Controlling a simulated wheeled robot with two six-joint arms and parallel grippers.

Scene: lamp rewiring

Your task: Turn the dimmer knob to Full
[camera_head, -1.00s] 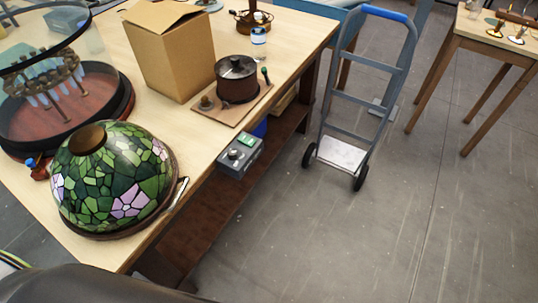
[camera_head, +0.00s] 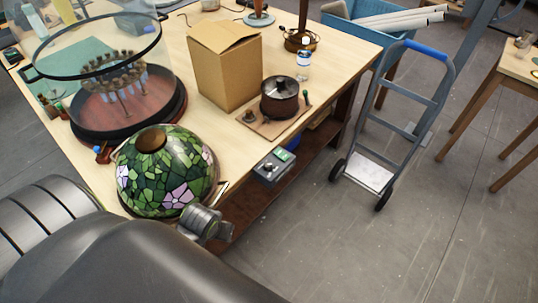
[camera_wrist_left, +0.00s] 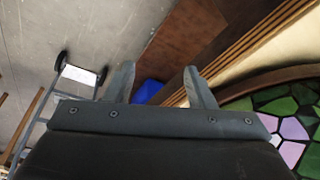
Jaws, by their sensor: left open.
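The dimmer is a small grey box (camera_head: 273,167) with a round knob (camera_head: 268,168) and a green panel, at the bench's front edge in the head view. The knob's exact setting is too small to read. In the left wrist view my left gripper (camera_wrist_left: 160,78) is open and empty, its two fingers apart. The dimmer does not show in that view. My right gripper is not in view.
A stained-glass lampshade (camera_head: 166,171) sits on the bench near my left arm. A cardboard box (camera_head: 225,72) and a brown pot (camera_head: 279,98) on a board stand behind the dimmer. A hand truck (camera_head: 410,128) stands right of the bench. Floor in front is clear.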

